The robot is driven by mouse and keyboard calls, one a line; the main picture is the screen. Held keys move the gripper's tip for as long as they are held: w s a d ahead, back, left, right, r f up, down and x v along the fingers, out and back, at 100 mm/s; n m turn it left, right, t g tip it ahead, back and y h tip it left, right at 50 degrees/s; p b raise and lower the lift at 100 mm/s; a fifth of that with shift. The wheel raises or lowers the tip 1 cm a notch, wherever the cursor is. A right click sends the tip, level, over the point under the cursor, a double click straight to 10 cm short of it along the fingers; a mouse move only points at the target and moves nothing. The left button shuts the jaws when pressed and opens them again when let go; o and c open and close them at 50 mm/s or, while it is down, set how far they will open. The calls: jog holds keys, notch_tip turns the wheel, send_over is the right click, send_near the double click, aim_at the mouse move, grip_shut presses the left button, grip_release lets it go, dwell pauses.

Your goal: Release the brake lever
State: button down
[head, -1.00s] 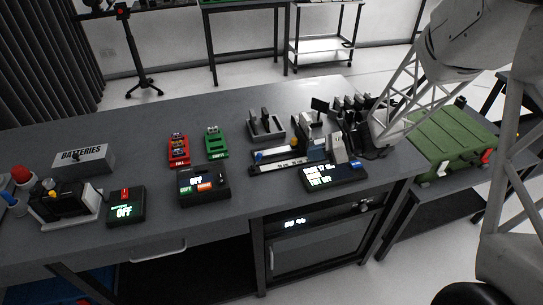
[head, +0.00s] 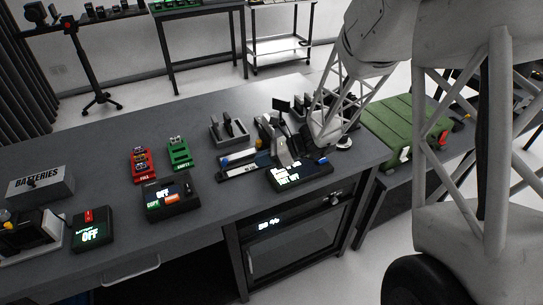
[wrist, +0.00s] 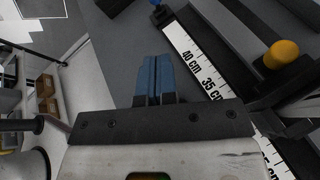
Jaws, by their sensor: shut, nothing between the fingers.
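I cannot pick out a part that is surely the brake lever. A ruler slide with a yellow knob (head: 258,145) and a blue knob (head: 224,162) stands on the bench.
A lit display box (head: 298,175) is at the bench's front edge. Red (head: 141,160) and green (head: 180,152) holders, an OFF box (head: 172,195) and a batteries box (head: 38,185) stand to the left. The bench behind the holders is clear.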

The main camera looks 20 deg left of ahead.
send_near(221, 178)
jog(key=a, duration=0.3)
jog(key=shift+w+r, duration=0.35)
jog(key=shift+s+a+r, duration=0.2)
jog(key=shift+a+r, duration=0.1)
jog(key=shift+a, duration=0.35)
jog(key=shift+s+a+r+t+h, duration=0.4)
jog(key=shift+r+t+h, duration=0.1)
jog(key=shift+h, duration=0.3)
dwell(0.3)
jog(key=shift+s+a+r+n+t+h, duration=0.5)
jog(key=shift+t+h, duration=0.2)
jog(key=shift+h, duration=0.1)
jog(key=shift+s+a+r+n+t+h, duration=0.15)
jog(key=shift+s+a+t+h, duration=0.2)
jog(key=shift+t+h, duration=0.25)
jog(key=shift+s+a+r+n+t+h, duration=0.15)
jog(key=shift+s+a+t+h, duration=0.2)
jog(key=shift+t+h, duration=0.2)
jog(key=shift+s+a, duration=0.45)
jog(key=shift+a, duration=0.05)
jog(key=shift+r, duration=0.15)
jog(key=shift+r, duration=0.65)
